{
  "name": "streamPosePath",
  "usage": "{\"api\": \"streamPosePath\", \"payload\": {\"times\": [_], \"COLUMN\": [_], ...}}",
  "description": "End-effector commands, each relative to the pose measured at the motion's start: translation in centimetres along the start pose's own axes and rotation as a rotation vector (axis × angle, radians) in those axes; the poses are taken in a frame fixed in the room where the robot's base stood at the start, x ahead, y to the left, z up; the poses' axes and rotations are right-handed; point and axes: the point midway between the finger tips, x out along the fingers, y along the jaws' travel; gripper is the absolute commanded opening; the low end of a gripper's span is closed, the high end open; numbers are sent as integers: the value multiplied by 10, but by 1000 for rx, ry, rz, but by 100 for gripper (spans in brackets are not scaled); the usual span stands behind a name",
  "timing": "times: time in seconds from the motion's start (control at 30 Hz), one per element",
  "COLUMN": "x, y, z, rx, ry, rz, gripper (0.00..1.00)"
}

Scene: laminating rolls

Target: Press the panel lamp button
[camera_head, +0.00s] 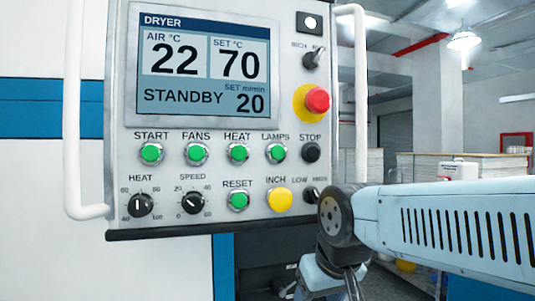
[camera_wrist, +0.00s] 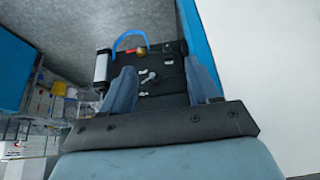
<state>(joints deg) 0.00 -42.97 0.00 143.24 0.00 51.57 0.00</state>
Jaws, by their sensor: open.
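The dryer panel (camera_head: 225,225) fills the left and middle of the head view. The button is not recognisable in the wrist view.
Green HEAT (camera_head: 238,153) and black STOP (camera_head: 311,152) buttons flank LAMPS. Yellow INCH (camera_head: 280,200) sits below, and a red emergency stop (camera_head: 317,100) above right. White handrails (camera_head: 75,110) stand at both sides. The screen (camera_head: 203,65) reads STANDBY.

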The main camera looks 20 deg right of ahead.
Motion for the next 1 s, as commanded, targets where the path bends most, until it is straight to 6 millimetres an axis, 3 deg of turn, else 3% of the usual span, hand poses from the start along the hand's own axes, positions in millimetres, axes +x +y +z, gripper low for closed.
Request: {"api": "streamPosePath", "payload": {"times": [0.07, 0.6, 1.0], "x": [0, 0, 0], "y": [0, 0, 0], "z": [0, 0, 0], "rx": [0, 0, 0], "ry": [0, 0, 0], "rz": [0, 0, 0], "gripper": [52, 1, 0]}}
